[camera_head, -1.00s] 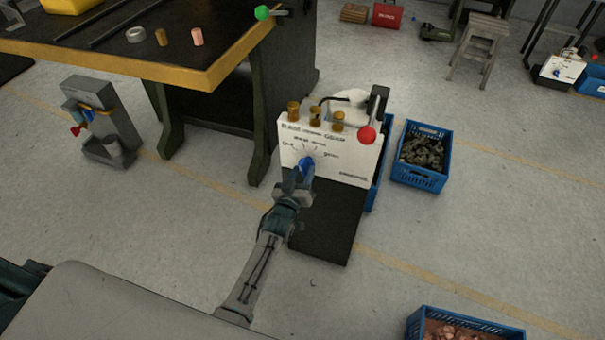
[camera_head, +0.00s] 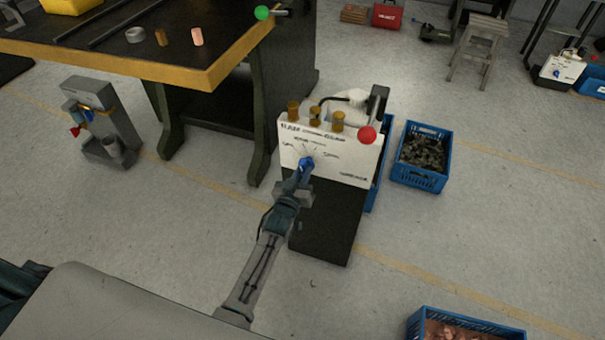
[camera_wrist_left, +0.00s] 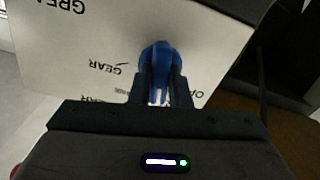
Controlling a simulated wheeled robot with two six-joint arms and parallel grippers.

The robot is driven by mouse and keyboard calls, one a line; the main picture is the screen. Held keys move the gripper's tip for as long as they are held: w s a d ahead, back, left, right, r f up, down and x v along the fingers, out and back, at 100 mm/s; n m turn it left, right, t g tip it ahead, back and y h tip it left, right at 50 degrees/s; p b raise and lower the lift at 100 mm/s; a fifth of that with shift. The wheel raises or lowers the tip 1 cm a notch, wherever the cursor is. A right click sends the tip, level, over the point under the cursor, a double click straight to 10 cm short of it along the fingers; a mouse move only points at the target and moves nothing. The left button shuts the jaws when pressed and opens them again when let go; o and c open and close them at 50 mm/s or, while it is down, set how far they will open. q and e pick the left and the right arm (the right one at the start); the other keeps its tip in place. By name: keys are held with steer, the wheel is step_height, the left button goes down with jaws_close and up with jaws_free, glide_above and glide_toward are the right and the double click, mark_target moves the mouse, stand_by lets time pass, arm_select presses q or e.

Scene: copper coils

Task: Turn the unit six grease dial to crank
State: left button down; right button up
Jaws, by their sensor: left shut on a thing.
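The white grease unit (camera_head: 345,163) stands on the floor at the middle of the head view, with lettering on its front panel and brass cups on top. Its blue dial (camera_head: 306,163) sits low on the panel's left part. My left gripper (camera_head: 303,172) is at the dial, and its two fingers are shut on it. In the left wrist view the blue dial (camera_wrist_left: 157,62) is between the fingers, with the word GEAR printed to its left and part of another word to its right. The fingers hide part of the dial, and I cannot tell which mark it points to. My right gripper is out of view.
A red ball-ended lever (camera_head: 367,135) stands at the unit's right. A blue crate (camera_head: 421,182) of dark parts is further right. A dark workbench (camera_head: 215,80) is behind on the left, and a grey stand (camera_head: 100,125) is left of it. Floor around my arm is clear.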

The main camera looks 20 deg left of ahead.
arm_select(q)
steer(key=shift+m+b, duration=0.8)
steer(key=shift+m, duration=2.5)
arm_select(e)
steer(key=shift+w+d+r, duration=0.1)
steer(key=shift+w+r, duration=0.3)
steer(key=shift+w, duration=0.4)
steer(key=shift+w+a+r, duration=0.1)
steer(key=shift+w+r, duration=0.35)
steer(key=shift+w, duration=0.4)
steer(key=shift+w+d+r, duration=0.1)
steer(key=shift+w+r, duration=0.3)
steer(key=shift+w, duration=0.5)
arm_select(q)
steer(key=c, duration=1.4)
jaws_free()
steer(key=shift+o, duration=0.2)
